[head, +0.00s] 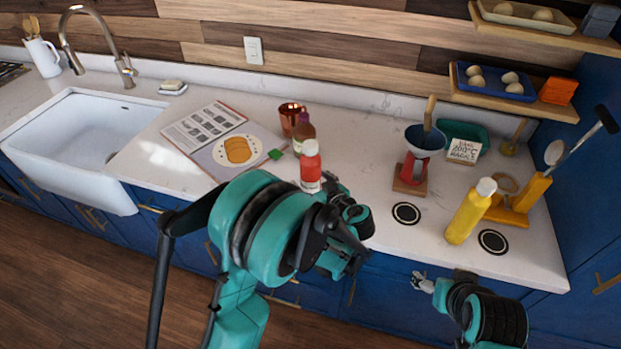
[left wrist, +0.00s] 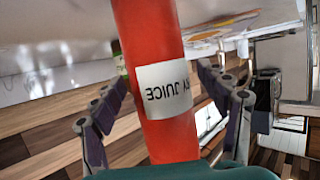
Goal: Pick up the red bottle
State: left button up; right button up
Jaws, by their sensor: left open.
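The red bottle (head: 310,168), with a white cap and a white label, stands upright on the white counter near its front edge. In the left wrist view the red bottle (left wrist: 150,45) fills the middle, its label reading "JUICE" upside down. My left gripper (head: 333,192) is right beside the bottle in the head view, partly hidden by my own arm. In the left wrist view its open fingers (left wrist: 163,80) stand on either side of the bottle with gaps showing. My right gripper (head: 422,283) is low in front of the counter, away from the bottle; its jaws are too small to read.
A red scale with a bowl (head: 412,172) and a yellow bottle (head: 471,210) stand right. The sink (head: 75,130) is far left.

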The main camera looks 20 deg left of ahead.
pick_arm(q)
jog(key=c, duration=1.7)
jog(key=shift+r, duration=0.1)
